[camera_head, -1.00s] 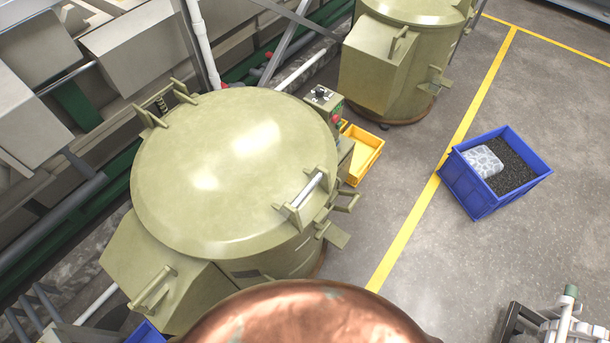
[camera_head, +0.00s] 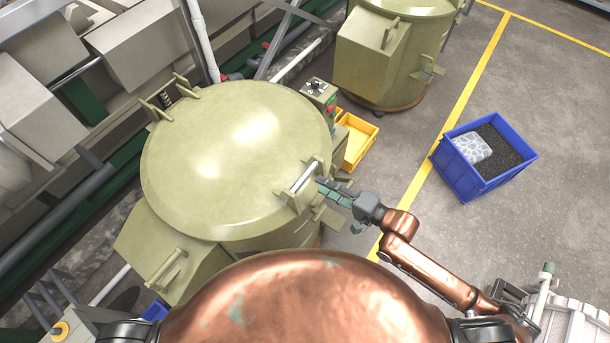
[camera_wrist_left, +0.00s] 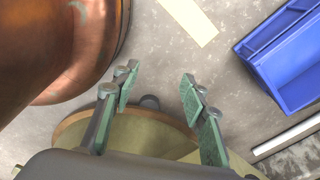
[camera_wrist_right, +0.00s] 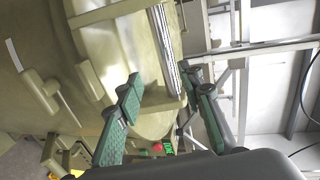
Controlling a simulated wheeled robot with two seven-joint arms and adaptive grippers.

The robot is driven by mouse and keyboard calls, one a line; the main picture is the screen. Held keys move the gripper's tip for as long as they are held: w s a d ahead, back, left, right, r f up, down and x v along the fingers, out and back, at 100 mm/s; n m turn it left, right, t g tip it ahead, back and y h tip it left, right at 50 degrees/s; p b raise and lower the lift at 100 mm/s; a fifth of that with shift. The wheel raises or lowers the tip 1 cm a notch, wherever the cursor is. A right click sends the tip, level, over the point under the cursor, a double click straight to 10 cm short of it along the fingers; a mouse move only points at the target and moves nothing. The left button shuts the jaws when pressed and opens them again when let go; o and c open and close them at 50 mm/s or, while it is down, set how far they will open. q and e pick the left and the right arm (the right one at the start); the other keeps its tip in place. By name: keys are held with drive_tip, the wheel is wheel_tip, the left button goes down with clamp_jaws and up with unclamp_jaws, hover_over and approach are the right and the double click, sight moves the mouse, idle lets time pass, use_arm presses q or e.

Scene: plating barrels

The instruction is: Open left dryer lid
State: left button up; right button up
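The left dryer (camera_head: 235,160) is a round olive-green drum with its lid down. A metal bar handle (camera_head: 304,177) sits on the lid's right edge, and hinge brackets (camera_head: 168,98) are at its upper left. My right gripper (camera_head: 326,190) is just right of the handle. In the right wrist view its green-padded fingers (camera_wrist_right: 163,86) are spread, with the handle bar (camera_wrist_right: 163,45) ahead near the right finger; I cannot tell whether they touch. My left gripper (camera_wrist_left: 158,85) is open and empty in the left wrist view; the head view does not show it.
A second dryer (camera_head: 390,50) stands at the top. A yellow bin (camera_head: 360,142) and a control box (camera_head: 318,92) are beside the left dryer. A blue crate (camera_head: 470,180) with dark granules stands on the floor at right. Open floor lies around it.

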sight(304, 178)
drive_tip(key=x, duration=0.4)
drive_tip(key=r+x, duration=0.1)
drive_tip(key=x, duration=0.1)
drive_tip(key=shift+s+a, duration=0.2)
drive_tip(key=shift+a, duration=0.35)
drive_tip(key=shift+w+a+f, duration=0.15)
drive_tip(key=shift+w+a, duration=0.25)
drive_tip(key=shift+a, duration=0.1)
use_arm(q)
drive_tip(key=shift+s+d+f, duration=0.1)
drive_tip(key=shift+s, duration=0.4)
drive_tip(key=shift+s, duration=0.1)
use_arm(e)
drive_tip(key=shift+c, duration=0.4)
drive_tip(key=c, duration=0.3)
use_arm(q)
drive_tip(key=shift+s, duration=0.3)
use_arm(e)
clamp_jaws()
